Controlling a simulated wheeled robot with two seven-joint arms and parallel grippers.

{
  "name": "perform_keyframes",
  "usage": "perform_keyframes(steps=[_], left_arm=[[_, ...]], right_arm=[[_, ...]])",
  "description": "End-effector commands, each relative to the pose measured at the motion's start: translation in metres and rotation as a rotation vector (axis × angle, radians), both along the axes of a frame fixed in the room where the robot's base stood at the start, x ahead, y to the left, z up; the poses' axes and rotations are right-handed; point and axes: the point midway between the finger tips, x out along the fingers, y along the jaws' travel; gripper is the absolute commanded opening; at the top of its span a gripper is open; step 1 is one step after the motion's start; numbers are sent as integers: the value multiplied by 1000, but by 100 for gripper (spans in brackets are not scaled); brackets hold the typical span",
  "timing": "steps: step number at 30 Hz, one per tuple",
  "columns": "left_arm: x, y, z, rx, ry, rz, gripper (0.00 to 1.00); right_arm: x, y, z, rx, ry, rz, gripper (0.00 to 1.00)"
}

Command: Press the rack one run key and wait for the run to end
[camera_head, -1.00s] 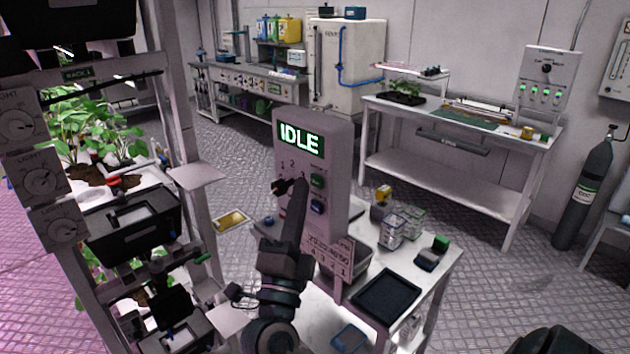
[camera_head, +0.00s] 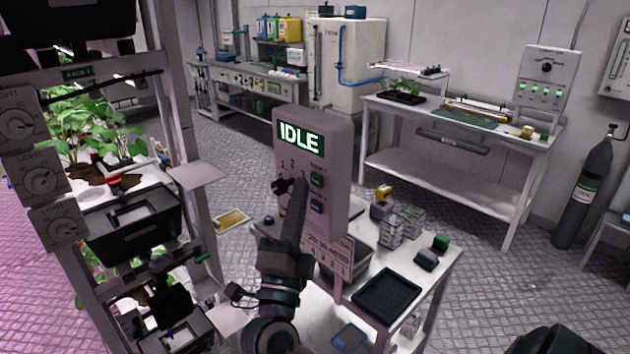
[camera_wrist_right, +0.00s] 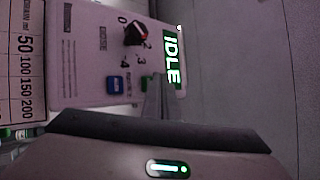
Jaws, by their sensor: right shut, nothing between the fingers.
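The grey control panel (camera_head: 340,165) stands upright on the small table, its display (camera_head: 300,138) lit with IDLE. Below the display are a green key (camera_head: 317,180), a blue key (camera_head: 316,204) and a black dial (camera_head: 284,187). The key labels are too small to read surely. My right gripper (camera_head: 302,187) is shut and empty in front of the panel, between dial and keys in the head view. In the wrist view its fingers (camera_wrist_right: 158,92) partly cover the green key (camera_wrist_right: 146,82); the blue key (camera_wrist_right: 115,83) is clear. I cannot tell whether they touch the panel. My left gripper is not in view.
A plant rack (camera_head: 195,215) with dark bins stands close at left. The small table (camera_head: 425,270) holds a black tray (camera_head: 387,291), clear containers (camera_head: 392,228) and a green-topped item (camera_head: 440,242). A long bench (camera_head: 450,175) and gas cylinder (camera_head: 585,190) stand behind, with open floor between.

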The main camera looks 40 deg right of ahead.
Motion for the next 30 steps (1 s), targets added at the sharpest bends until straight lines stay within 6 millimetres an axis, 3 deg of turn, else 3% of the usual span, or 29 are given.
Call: perform_keyframes(steps=[30], left_arm=[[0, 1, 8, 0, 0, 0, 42]], right_arm=[[1, -6, 1, -1, 1, 0, 0]])
